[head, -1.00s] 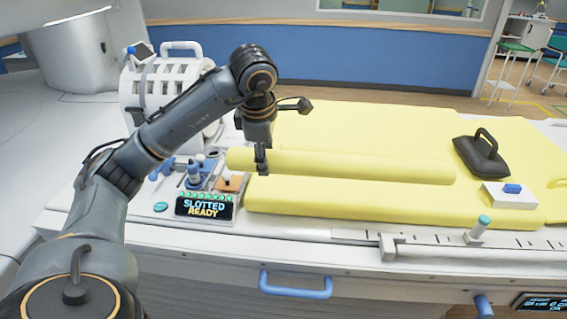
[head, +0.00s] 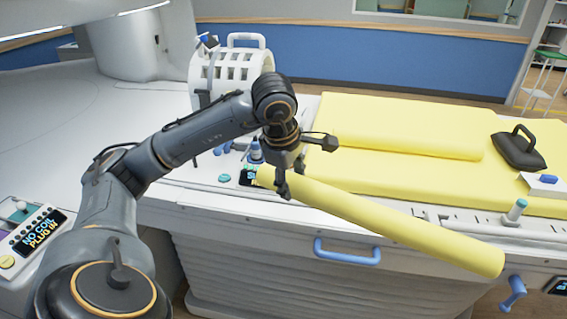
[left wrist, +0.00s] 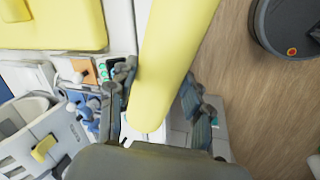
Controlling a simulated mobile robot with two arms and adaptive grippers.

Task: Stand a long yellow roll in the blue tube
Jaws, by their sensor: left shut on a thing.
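A long yellow roll (head: 395,225) is held near its left end by my left gripper (head: 284,186). It slants down to the right, past the table's front edge in the head view. In the left wrist view the roll (left wrist: 178,55) runs between the two fingers of my left gripper (left wrist: 158,100), with the floor beside it. Another yellow roll (head: 405,134) lies on the yellow bed pad (head: 400,176). I cannot make out the blue tube for certain; a short blue piece (head: 512,292) shows low at the right. My right gripper is not in view.
A white slotted coil housing (head: 230,75) stands behind my left arm. A blue handle (head: 347,252) is on the table's front. A dark pad with a handle (head: 518,148) lies on the bed. A control box (head: 35,235) is at the far left.

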